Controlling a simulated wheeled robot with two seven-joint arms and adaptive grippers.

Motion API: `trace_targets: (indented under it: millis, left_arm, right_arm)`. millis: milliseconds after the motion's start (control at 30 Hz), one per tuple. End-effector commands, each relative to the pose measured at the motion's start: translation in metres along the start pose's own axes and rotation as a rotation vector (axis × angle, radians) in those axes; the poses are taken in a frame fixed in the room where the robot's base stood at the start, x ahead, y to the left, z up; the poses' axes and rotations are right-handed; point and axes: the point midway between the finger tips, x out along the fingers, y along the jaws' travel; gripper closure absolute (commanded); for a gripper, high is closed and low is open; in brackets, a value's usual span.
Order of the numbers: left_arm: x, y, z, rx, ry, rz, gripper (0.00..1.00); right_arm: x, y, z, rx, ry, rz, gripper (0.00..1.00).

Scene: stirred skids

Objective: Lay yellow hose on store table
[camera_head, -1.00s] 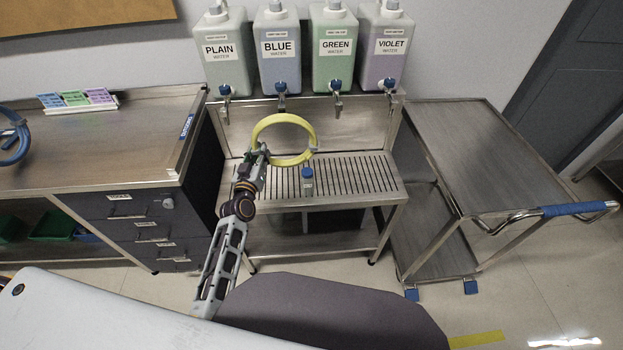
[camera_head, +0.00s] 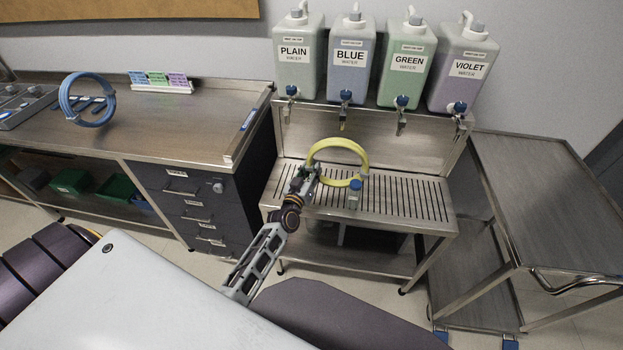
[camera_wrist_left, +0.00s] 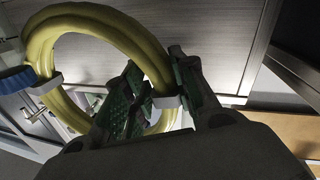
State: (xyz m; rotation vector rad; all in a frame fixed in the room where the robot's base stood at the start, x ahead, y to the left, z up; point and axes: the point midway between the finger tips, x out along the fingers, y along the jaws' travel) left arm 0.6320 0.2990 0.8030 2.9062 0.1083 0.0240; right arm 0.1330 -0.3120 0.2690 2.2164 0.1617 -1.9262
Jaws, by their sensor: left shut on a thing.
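The yellow hose (camera_head: 343,144) is a coiled ring with a blue fitting. My left gripper (camera_head: 308,176) is shut on the side of the coil and holds it up in front of the slatted drain bench. In the left wrist view the coil (camera_wrist_left: 104,20) stands up between the green-padded fingers of the gripper (camera_wrist_left: 165,100), at a pale band. The blue fitting (camera_wrist_left: 16,80) shows at the left edge there. A steel counter with drawers (camera_head: 190,125), which may be the store table, stands at the left. My right gripper is not in view.
A blue hose coil (camera_head: 87,100) stands on the left counter, with coloured cards (camera_head: 160,82) behind it. Several labelled water jugs (camera_head: 352,60) with taps stand above the drain bench (camera_head: 410,195). A steel cart (camera_head: 545,190) is at the right. The counter's middle is clear.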

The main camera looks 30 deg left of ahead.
Motion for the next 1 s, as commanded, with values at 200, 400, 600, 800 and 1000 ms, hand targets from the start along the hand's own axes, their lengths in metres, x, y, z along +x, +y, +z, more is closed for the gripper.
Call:
trace_targets:
  millis: [200,400,600,800,1000]
  left_arm:
    - [0.0,-0.001,0.004,-0.001,0.002,0.001,1.0]
    - [0.001,-0.006,0.024,0.001,0.002,0.001,1.0]
    - [0.0,-0.008,0.035,-0.001,0.003,0.0,1.0]
    - [0.0,-0.008,0.034,-0.002,0.004,0.0,1.0]
    - [0.0,-0.009,0.037,-0.001,0.003,0.0,1.0]
  right_arm:
    - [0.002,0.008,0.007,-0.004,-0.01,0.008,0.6]
    - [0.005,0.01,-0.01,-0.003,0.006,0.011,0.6]
    - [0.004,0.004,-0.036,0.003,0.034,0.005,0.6]
    - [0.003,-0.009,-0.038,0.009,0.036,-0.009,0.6]
    - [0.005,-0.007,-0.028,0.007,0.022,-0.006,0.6]
